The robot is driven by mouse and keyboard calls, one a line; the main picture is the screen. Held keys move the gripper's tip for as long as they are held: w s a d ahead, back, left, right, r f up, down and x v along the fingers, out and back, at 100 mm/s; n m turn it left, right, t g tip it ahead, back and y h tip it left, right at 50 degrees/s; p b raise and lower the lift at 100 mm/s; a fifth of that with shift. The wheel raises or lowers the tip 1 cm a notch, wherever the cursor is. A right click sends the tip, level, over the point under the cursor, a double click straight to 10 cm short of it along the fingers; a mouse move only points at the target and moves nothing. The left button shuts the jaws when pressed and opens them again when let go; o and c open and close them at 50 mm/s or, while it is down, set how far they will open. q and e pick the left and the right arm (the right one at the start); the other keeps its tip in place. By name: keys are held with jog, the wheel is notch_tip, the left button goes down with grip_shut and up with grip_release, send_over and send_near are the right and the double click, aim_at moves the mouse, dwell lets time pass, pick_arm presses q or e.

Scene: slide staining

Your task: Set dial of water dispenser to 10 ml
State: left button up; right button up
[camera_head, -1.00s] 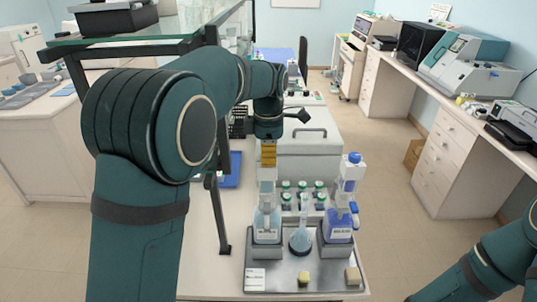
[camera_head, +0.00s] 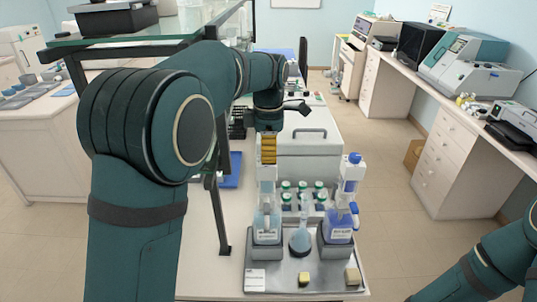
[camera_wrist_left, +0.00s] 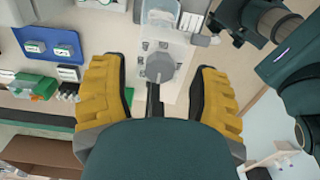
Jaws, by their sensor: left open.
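Two bottle-top dispensers stand on a grey tray (camera_head: 290,278) at the front of the bench. The left dispenser (camera_head: 266,222) is pale with light blue liquid, and the right dispenser (camera_head: 340,220) has a blue cap and deeper blue liquid. I cannot read the labels to tell which is water. My left gripper (camera_head: 268,160), with yellow fingers, points down just above the left dispenser's top. In the left wrist view the open fingers (camera_wrist_left: 160,85) stand either side of a grey round knob (camera_wrist_left: 160,67) on a pale dispenser head; contact is not clear. My right gripper is out of view.
A flask (camera_head: 300,240) stands between the dispensers, with several green-capped bottles (camera_head: 302,190) behind. Two small yellowish blocks lie at the tray's front. A glass shelf on dark posts (camera_head: 219,215) stands close to my left arm. A white box (camera_head: 300,145) is behind.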

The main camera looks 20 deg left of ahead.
pick_arm(q)
notch_tip(320, 180, up, 10)
dwell(0.4)
